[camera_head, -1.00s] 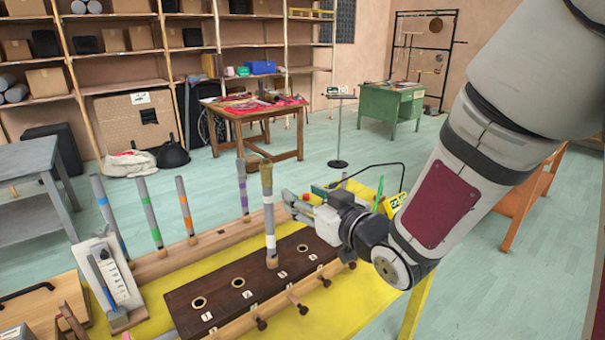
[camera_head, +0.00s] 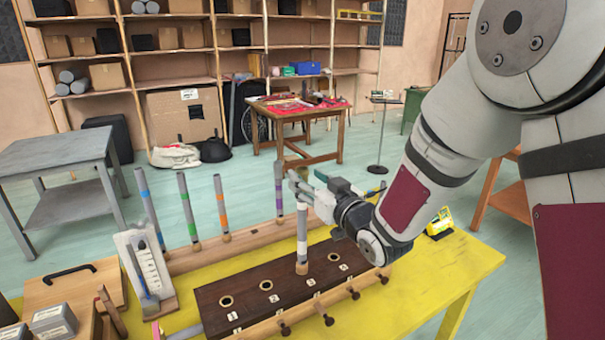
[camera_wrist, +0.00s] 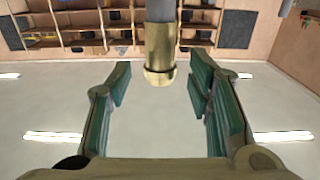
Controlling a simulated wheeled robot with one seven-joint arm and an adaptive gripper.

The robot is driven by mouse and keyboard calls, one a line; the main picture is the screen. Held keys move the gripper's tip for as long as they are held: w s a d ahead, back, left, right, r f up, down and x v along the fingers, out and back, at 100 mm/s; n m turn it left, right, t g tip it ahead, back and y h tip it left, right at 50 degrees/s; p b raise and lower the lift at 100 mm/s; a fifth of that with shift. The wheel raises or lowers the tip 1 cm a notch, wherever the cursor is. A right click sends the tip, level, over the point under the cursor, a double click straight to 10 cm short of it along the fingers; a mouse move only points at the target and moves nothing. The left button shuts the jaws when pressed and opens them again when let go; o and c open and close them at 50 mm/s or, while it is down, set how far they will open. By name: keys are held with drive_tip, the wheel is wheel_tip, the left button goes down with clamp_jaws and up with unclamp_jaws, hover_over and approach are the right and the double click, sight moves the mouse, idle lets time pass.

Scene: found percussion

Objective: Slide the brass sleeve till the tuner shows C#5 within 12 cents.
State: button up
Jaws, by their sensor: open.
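The brass sleeve (camera_wrist: 160,62) sits on the end of a grey tube (camera_wrist: 160,12) in the wrist view. The same tube, with a white band (camera_head: 302,222), stands upright in a dark wooden board (camera_head: 225,287) in the head view; its top is partly hidden by my gripper. My gripper (camera_head: 308,184) is open at the tube's upper part. In the wrist view the sleeve lies between the lines of my green fingers (camera_wrist: 157,78), with a gap on each side. The yellow tuner (camera_head: 439,222) stands on the table at right; I cannot read its display.
Several colour-banded tubes, one with orange (camera_head: 222,208), stand in a rail (camera_head: 250,238) behind the board. A slanted white gauge panel (camera_head: 146,268) and a wooden box (camera_head: 72,284) are at left. The yellow table (camera_head: 430,268) is bare at right front.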

sight(305, 173)
drive_tip(key=shift+x, duration=1.65)
clamp_jaws()
drive_tip(key=shift+r, duration=0.45)
drive_tip(key=shift+c, duration=0.2)
unclamp_jaws()
